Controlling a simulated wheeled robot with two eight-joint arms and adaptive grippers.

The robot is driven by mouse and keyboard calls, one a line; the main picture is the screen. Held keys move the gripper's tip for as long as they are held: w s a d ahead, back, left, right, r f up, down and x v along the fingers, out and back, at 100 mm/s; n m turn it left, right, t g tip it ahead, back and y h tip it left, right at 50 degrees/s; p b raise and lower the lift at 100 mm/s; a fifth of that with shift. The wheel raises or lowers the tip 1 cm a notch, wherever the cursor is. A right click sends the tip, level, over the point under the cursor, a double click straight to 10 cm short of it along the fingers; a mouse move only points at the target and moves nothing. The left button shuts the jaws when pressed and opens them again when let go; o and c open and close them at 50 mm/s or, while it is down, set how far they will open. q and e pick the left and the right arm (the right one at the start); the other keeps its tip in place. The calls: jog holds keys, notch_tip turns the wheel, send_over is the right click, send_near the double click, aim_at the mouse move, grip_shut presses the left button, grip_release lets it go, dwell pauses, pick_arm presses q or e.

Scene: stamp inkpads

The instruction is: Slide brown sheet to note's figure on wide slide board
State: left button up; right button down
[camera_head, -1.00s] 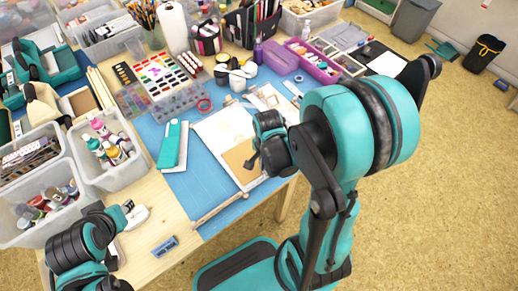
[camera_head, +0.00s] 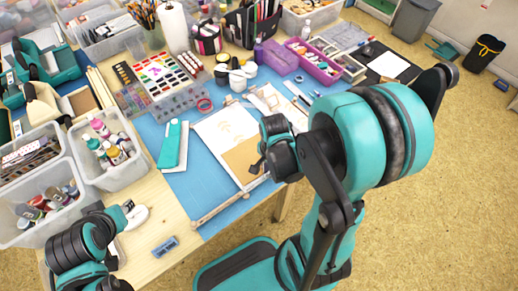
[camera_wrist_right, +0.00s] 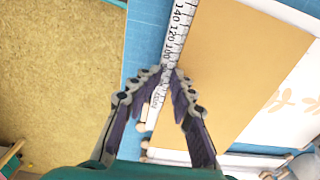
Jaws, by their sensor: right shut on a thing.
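The brown sheet (camera_head: 243,158) lies on a pale board (camera_head: 214,129) with leaf prints. In the right wrist view the brown sheet (camera_wrist_right: 242,62) lies beside a white scale strip (camera_wrist_right: 179,25) with printed numbers. My right gripper (camera_head: 259,164) is low over the board's right side and hides part of the sheet. In the wrist view the right fingertips (camera_wrist_right: 168,76) close together at the sheet's left edge, over the strip; the grip itself is hard to see. My left arm is folded at the lower left; its fingers are unclear. I cannot make out the note's figure.
The board rests on a blue mat (camera_head: 184,187). A blue item (camera_head: 165,246) lies near the front edge. Bins (camera_head: 110,155) and paint sets fill the left and back. The floor lies to the right.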

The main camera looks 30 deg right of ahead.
jog(key=shift+s+d, duration=0.2)
jog(key=shift+s, duration=0.25)
